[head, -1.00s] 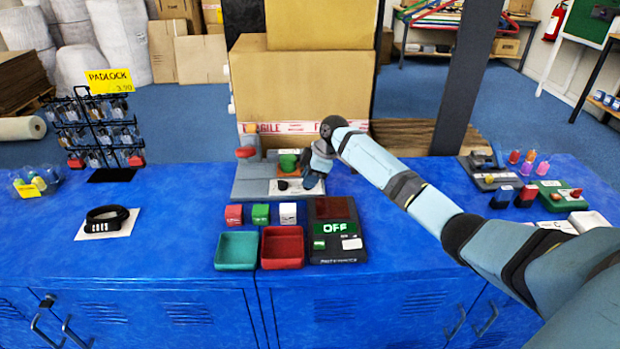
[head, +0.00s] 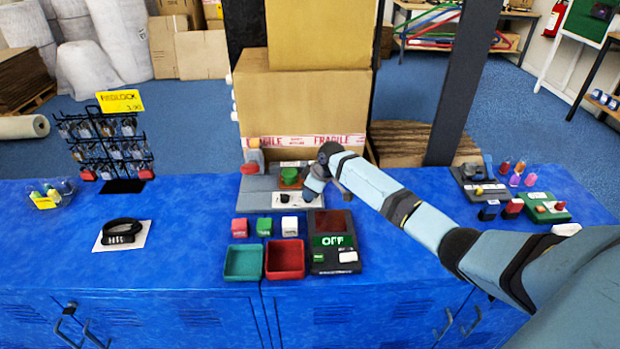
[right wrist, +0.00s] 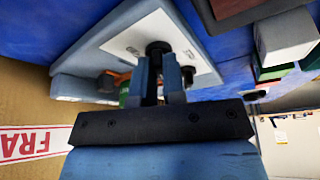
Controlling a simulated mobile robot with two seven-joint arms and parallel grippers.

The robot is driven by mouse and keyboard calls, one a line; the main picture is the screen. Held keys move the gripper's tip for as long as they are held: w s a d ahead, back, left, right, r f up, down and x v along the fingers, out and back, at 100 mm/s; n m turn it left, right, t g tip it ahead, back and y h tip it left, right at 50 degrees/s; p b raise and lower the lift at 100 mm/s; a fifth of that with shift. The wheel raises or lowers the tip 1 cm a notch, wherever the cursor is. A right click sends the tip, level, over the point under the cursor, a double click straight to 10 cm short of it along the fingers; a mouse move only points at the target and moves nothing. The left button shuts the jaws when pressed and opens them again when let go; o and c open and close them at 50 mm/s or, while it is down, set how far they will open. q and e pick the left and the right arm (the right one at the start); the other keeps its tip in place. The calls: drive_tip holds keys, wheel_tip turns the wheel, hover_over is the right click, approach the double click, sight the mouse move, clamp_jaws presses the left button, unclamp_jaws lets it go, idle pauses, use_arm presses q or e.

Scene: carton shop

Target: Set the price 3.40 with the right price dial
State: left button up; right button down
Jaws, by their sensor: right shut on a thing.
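The grey price machine (head: 258,186) stands at the back of the blue counter, with a white dial plate (head: 287,205) at its front right. A black dial (head: 283,198) shows on the plate's left. My right gripper (head: 311,192) is over the plate's right part and hides the right dial in the head view. In the right wrist view my right gripper (right wrist: 160,72) is shut on the right price dial (right wrist: 158,47), a black knob on the white plate. The other dial (right wrist: 188,75) shows beside the fingers. The dial markings are too small to read. My left gripper is not in view.
A register (head: 333,240) reading OFF, a green tray (head: 243,263) and a red tray (head: 285,259) are in front of the machine. Small blocks stand between. A cardboard box (head: 305,105) is behind. A padlock rack (head: 110,150) is at left.

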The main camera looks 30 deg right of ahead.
drive_tip(key=r+m+p, duration=0.1)
drive_tip(key=m+p, duration=0.1)
drive_tip(key=p, duration=0.1)
drive_tip(key=shift+a+h, duration=0.1)
drive_tip(key=shift+h, duration=0.3)
drive_tip(key=m+p, duration=0.1)
drive_tip(key=p, duration=0.1)
drive_tip(key=m+h+p, duration=0.1)
drive_tip(key=m+p, duration=0.1)
drive_tip(key=shift+a+f+t, duration=0.1)
drive_tip(key=shift+f+t, duration=0.1)
drive_tip(key=shift+t, duration=0.2)
drive_tip(key=shift+f+m+h+p, duration=0.15)
drive_tip(key=shift+m+h+p, duration=0.15)
drive_tip(key=shift+m+p, duration=0.55)
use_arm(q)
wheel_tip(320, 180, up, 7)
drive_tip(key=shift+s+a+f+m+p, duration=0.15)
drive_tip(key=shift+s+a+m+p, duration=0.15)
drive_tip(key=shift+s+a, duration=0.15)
use_arm(e)
drive_tip(key=shift+f+m, duration=0.1)
drive_tip(key=shift+m, duration=0.15)
drive_tip(key=c, duration=1.2)
unclamp_jaws()
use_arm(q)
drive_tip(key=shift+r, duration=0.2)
